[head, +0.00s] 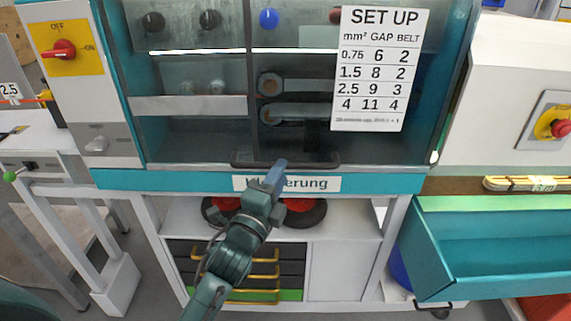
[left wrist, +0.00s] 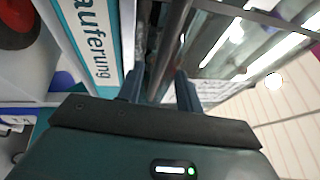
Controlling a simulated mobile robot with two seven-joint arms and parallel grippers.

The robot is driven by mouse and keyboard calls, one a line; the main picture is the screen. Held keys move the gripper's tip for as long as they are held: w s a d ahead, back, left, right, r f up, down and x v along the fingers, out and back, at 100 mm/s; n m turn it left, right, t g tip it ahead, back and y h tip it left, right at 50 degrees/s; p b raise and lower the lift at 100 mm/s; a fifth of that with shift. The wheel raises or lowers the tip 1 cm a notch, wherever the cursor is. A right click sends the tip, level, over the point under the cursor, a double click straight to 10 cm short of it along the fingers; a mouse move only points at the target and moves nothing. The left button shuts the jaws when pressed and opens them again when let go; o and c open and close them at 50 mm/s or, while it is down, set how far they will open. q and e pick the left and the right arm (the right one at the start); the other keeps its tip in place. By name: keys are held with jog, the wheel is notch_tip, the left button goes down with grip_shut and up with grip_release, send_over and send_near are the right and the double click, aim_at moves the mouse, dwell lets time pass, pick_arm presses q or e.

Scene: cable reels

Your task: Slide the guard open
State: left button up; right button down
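The guard (head: 190,130) is a clear panel across the front of the teal machine. My left gripper (head: 277,170) is at the middle of this bar. In the left wrist view, the fingers of my left gripper (left wrist: 162,88) stand apart, with the dark bar (left wrist: 174,35) running between them. I cannot tell whether either finger touches it. My right gripper is not in view.
A SET UP chart (head: 380,68) covers the panel's upper right. A red switch (head: 62,50) is on the left and an emergency stop (head: 558,128) on the right. Below are a shelf with dark reels (head: 305,213) and drawers. A teal bin (head: 485,250) stands at lower right.

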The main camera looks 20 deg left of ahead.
pick_arm(q)
jog(key=shift+x, duration=1.95)
jog(key=shift+c, duration=0.5)
grip_shut()
